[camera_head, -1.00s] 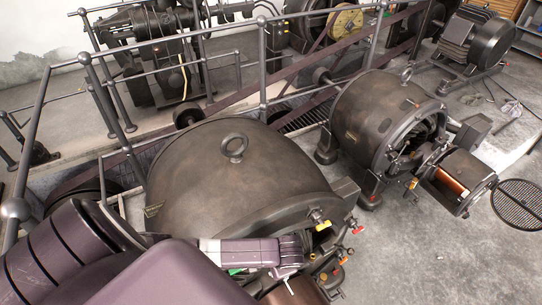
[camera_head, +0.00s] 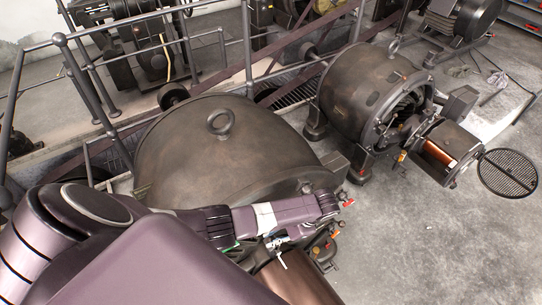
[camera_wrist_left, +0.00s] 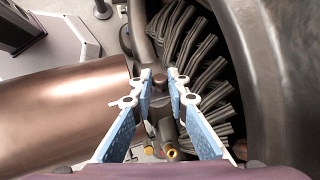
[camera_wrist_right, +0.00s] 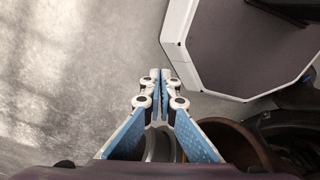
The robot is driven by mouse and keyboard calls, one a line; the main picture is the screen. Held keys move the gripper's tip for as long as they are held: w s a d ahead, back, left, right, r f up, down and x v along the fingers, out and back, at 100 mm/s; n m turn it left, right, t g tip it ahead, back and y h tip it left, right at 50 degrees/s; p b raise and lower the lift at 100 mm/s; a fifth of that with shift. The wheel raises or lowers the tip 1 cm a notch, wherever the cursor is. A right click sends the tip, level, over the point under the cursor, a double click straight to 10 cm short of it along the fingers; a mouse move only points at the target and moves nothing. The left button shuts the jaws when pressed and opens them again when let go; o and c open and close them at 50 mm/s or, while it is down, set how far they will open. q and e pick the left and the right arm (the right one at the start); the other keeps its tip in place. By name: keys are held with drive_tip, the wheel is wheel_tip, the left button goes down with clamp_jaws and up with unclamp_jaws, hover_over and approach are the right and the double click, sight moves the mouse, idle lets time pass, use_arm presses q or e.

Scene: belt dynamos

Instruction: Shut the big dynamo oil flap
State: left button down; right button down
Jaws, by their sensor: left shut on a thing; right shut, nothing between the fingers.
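The big dynamo (camera_head: 220,150) has a rounded dark casing with a lifting ring on top. Its copper cylinder (camera_head: 295,282) is at the lower edge. My left gripper (camera_head: 276,243) is low in front of the casing, partly covered by its own arm. In the left wrist view its blue-padded fingers (camera_wrist_left: 160,80) are closed around a small brown knob (camera_wrist_left: 160,82), between the copper cylinder and the windings. I cannot make out the oil flap for certain. My right gripper (camera_wrist_right: 160,76) is shut and empty, in the right wrist view only.
Small orange-tipped fittings (camera_wrist_left: 172,153) lie below the left fingers. Dark windings (camera_wrist_left: 195,75) are close on the right. A smaller dynamo (camera_head: 368,95) and a round floor grate (camera_head: 508,173) stand to the right. Railings (camera_head: 250,50) run behind.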

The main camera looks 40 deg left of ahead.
use_arm(q)
drive_tip(key=c, duration=1.8)
unclamp_jaws()
drive_tip(key=shift+c, duration=0.2)
drive_tip(key=v, duration=1.2)
